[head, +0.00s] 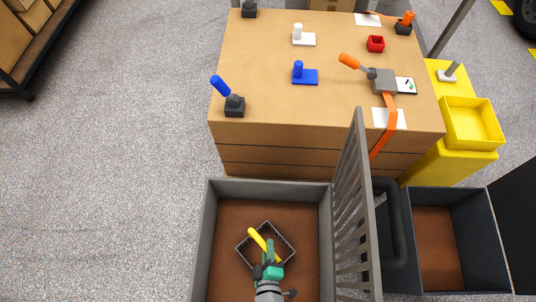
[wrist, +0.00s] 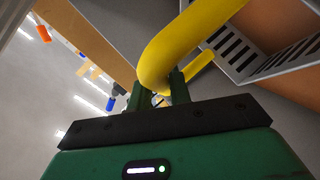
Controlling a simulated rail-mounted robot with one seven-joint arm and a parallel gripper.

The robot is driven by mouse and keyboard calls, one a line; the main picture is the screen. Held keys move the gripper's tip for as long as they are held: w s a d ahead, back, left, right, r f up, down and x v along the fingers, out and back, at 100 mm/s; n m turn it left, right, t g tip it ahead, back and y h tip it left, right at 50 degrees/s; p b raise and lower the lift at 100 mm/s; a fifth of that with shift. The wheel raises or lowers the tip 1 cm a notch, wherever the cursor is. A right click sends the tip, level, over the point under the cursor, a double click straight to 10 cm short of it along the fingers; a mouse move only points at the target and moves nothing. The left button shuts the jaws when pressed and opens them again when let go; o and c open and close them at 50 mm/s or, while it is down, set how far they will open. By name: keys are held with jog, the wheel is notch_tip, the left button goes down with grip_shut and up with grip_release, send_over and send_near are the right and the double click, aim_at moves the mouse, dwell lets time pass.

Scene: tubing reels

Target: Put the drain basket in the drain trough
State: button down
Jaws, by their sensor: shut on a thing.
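The drain basket (head: 242,251) is a small grey square basket with slotted walls and a yellow handle (head: 256,238). My green gripper (head: 269,254) is shut on that handle. In the wrist view the thick yellow handle (wrist: 180,38) passes between the fingers (wrist: 158,88), with the slotted basket (wrist: 235,48) at upper right. In the head view the basket appears within the outline of a large grey trough (head: 207,230) with a brown floor, which looks like the drain trough. Whether the basket hangs above the floor or touches it I cannot tell.
A slatted grey grate (head: 357,215) stands upright along the trough's right side. Beyond it are a dark pipe (head: 398,235) and a second brown-floored bin (head: 485,240). A wooden workbench (head: 265,105) with small tools stands behind, and a yellow bin (head: 472,122) is at right.

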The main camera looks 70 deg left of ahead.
jog(key=c, duration=1.3)
grip_release()
jog(key=shift+f, duration=0.1)
jog(key=shift+r+p, duration=0.35)
jog(key=p+v, duration=0.3)
jog(key=v, duration=0.9)
jog(key=shift+f, duration=0.15)
